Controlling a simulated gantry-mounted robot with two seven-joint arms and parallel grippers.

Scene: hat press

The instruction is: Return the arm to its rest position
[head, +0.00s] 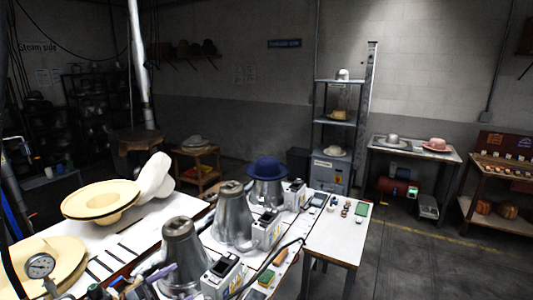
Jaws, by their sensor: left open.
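My left gripper (138,281) shows small at the bottom left edge, low over the front of the white work table (140,233). Its fingers look apart and I see nothing held between them. It is left of the nearest grey metal cone (181,247), and its outline mixes with small items there. Most of the left arm is out of view. My right gripper is not in view.
A cream hat (88,201), a white rounded form (153,178) and a pressure gauge (40,265) crowd the left. A second cone (231,215) and a blue hat (267,168) stand farther back. Open floor (420,270) lies right of the side table (330,245).

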